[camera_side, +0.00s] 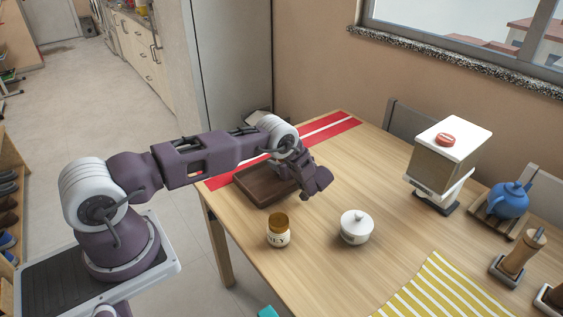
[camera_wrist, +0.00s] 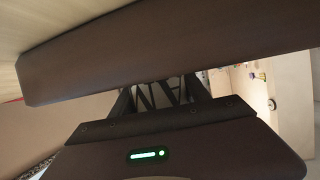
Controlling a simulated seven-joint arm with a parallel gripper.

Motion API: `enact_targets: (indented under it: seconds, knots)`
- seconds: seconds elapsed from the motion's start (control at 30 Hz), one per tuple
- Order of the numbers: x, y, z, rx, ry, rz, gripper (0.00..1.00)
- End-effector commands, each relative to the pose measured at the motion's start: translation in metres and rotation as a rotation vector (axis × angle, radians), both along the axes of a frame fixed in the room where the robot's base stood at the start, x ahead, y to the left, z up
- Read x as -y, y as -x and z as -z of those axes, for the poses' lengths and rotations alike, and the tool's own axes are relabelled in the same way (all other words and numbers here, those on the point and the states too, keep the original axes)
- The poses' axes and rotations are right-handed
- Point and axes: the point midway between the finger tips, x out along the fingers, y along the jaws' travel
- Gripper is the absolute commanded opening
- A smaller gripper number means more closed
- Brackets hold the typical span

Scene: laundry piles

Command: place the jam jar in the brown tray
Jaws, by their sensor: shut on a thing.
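The jam jar (camera_side: 278,236), pale with a gold-brown lid, stands upright on the table in front of the brown tray. It is apart from the tray and from my gripper. The brown tray (camera_side: 250,186) lies near the table's left edge, partly covered by my arm. My gripper (camera_side: 300,192) is low at the tray's right side. In the wrist view the tray's dark brown wall (camera_wrist: 170,50) fills the upper part, and my gripper's fingers (camera_wrist: 158,90) reach to it. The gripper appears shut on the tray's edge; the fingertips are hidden.
A white lidded bowl (camera_side: 356,228) stands right of the jar. A yellow striped cloth (camera_side: 440,290) lies at the front right. A box-shaped dispenser (camera_side: 446,160), a blue teapot (camera_side: 508,200) and a wooden mill (camera_side: 522,252) stand further right. A red runner (camera_side: 335,128) crosses the far end.

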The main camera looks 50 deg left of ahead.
Motion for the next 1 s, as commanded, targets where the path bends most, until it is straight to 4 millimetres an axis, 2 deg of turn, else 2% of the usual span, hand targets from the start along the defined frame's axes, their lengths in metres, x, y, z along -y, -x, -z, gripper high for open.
enact_targets:
  seconds: [0.13,0.17,0.2,0.53,0.67,0.9,1.0]
  knots:
    - [0.0,-0.001,0.002,0.001,-0.001,0.001,0.0]
    - [0.0,0.0,0.003,0.001,0.0,0.001,0.58]
    - [0.0,0.0,0.003,0.001,0.0,0.001,0.63]
    - [0.0,0.0,-0.002,0.0,0.0,0.001,0.63]
    - [0.026,0.001,-0.011,0.001,0.0,0.004,0.63]
    - [0.085,0.008,-0.036,0.002,0.0,0.004,0.63]
    - [0.1,0.01,-0.042,0.002,0.0,0.002,0.63]
